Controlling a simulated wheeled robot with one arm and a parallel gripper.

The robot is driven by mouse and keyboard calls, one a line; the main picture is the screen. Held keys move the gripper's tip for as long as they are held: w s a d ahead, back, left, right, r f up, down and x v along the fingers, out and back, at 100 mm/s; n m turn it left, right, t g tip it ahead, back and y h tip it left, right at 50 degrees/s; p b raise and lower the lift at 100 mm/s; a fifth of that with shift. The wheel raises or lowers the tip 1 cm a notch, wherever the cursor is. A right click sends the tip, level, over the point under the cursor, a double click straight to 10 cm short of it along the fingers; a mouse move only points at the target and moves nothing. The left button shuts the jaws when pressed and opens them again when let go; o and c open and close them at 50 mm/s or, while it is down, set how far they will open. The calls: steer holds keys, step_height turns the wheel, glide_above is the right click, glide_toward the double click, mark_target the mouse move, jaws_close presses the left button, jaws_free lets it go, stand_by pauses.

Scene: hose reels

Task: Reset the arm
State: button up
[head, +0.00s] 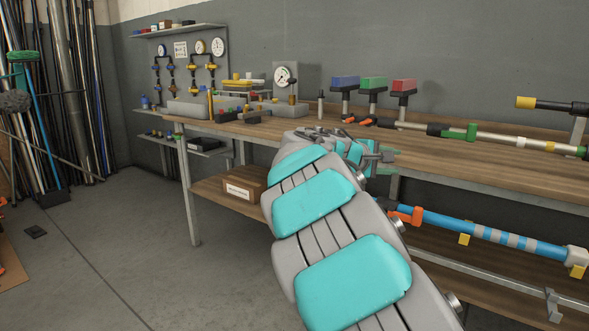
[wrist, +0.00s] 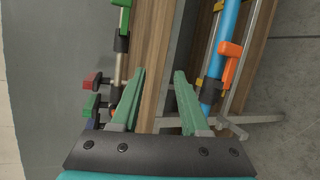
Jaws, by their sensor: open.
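My gripper (wrist: 160,74) is open and empty in the wrist view, its two green fingers apart with the wooden workbench edge between and behind them. In the head view my grey and turquoise arm reaches from the lower right up to the workbench (head: 455,155). My gripper (head: 387,157) is at its far end by the bench's front edge, small and partly hidden by my own wrist. Whether it touches the bench cannot be told.
A pole with a green clamp (head: 472,132) lies along the bench top. Below it is a blue pole with an orange handle (head: 408,215). Gauges and fittings (head: 283,76) stand at the back. Long poles (head: 70,90) lean at left. The floor (head: 120,235) at left is mostly clear.

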steer(key=s+d+f+m+g+y, duration=0.25)
steer(key=s+f, duration=0.35)
steer(key=s, duration=0.6)
steer(key=s+d+f+m+g+y, duration=0.2)
steer(key=s+d+f+m+g, duration=0.3)
steer(key=s, duration=0.7)
steer(key=s+a+f+g+y, duration=0.1)
steer(key=s+a+f+y, duration=0.1)
steer(key=s+a+f, duration=0.3)
steer(key=s+a+f+m+g+y, duration=0.1)
steer(key=s+a+f+y, duration=0.2)
steer(key=s, duration=0.9)
steer(key=s+a+f+g+y, duration=0.1)
steer(key=s+a+f+y, duration=0.1)
steer(key=s+a+f, duration=0.5)
steer(key=s+a, duration=0.1)
steer(key=s, duration=0.1)
steer(key=shift+s+f+m+y, duration=0.3)
steer(key=shift+f+m+y, duration=0.05)
steer(key=shift+f, duration=0.05)
